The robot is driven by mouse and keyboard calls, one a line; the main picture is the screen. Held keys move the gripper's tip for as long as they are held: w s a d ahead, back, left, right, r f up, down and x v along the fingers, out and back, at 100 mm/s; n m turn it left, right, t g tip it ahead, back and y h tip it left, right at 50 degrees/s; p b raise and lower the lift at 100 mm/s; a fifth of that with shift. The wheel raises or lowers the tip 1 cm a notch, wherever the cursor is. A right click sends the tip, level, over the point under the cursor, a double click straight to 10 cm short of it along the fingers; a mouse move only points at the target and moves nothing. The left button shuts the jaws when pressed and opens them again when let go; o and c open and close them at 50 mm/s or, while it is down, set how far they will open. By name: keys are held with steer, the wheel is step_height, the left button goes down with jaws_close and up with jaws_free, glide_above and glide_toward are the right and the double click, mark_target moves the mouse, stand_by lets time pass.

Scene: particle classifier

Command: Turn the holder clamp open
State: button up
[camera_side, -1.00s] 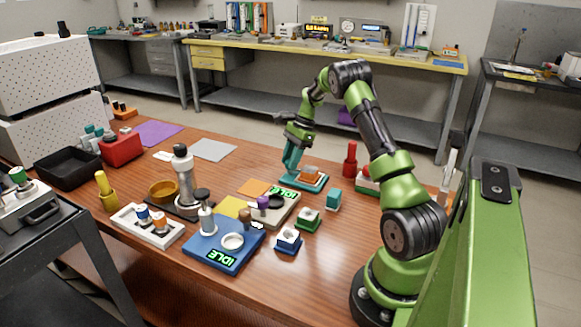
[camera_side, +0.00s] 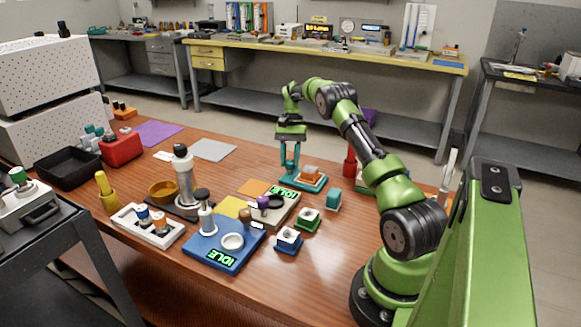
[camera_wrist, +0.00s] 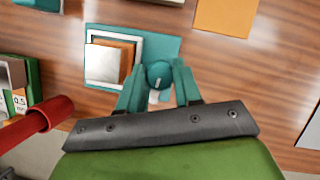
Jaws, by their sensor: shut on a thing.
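The holder is a teal base (camera_side: 316,187) near the back middle of the table, with an orange block (camera_side: 309,173) on it. In the wrist view, the base (camera_wrist: 172,47) carries a white-framed square seat with an orange and white block (camera_wrist: 105,60). The clamp shows there as a round teal knob (camera_wrist: 158,73) at the base's near edge. My gripper (camera_side: 290,172) points down at the holder's left side. In the wrist view its teal fingers (camera_wrist: 157,78) are shut on the knob, one on each side. The knob's lower part is hidden.
A red cylinder (camera_side: 350,164) stands just right of the holder; its red shape (camera_wrist: 40,118) shows in the wrist view. An orange mat (camera_side: 254,187) lies to the left.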

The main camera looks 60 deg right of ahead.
steer(key=shift+d+n, duration=0.1)
steer(key=shift+n, duration=0.5)
steer(key=shift+h, duration=0.3)
steer(key=o, duration=1)
steer(key=shift+o, duration=0.2)
step_height(320, 180, up, 10)
steer(key=shift+w+d, duration=0.3)
steer(key=shift+d, duration=0.15)
steer(key=shift+f, duration=0.1)
